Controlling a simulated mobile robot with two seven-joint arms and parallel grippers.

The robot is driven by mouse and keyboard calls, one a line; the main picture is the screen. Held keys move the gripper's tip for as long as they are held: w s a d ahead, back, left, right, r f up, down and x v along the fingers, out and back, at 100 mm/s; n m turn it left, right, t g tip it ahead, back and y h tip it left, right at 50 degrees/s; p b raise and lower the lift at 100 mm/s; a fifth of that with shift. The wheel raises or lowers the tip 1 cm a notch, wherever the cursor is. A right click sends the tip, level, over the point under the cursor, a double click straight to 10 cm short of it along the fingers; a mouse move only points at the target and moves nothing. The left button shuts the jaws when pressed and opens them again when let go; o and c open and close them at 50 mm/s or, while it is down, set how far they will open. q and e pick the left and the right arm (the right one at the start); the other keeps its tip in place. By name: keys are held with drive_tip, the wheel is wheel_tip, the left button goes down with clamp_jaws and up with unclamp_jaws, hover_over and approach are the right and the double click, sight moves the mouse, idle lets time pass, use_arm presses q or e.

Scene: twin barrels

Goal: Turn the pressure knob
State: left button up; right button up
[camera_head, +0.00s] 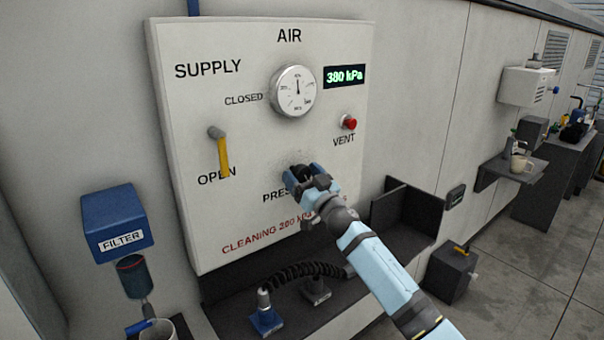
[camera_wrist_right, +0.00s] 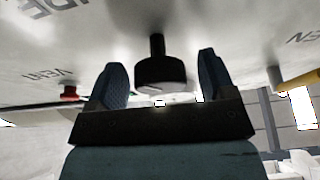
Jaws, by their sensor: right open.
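The pressure knob (camera_head: 301,172) is a black round knob on the white air panel (camera_head: 260,60), mostly hidden by my right gripper in the head view. In the right wrist view the knob (camera_wrist_right: 160,70) stands out from the panel on a short stem, between the two blue fingers. My right gripper (camera_head: 299,178) is open, with a visible gap on both sides of the knob in the wrist view (camera_wrist_right: 158,80). The round gauge (camera_head: 294,90) and the green display (camera_head: 344,77) reading 380 kPa are above the knob. My left gripper is not in view.
A yellow supply lever (camera_head: 223,155) points down towards OPEN. A red vent button (camera_head: 349,122) is up and right of the knob. A blue filter (camera_head: 115,222) hangs at the left. A dark shelf (camera_head: 340,318) with a coiled hose (camera_head: 300,270) lies below the panel.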

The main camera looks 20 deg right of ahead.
drive_tip(key=shift+w+a, duration=0.1)
drive_tip(key=shift+c, duration=0.4)
drive_tip(key=c, duration=0.8)
drive_tip(key=shift+c, duration=0.2)
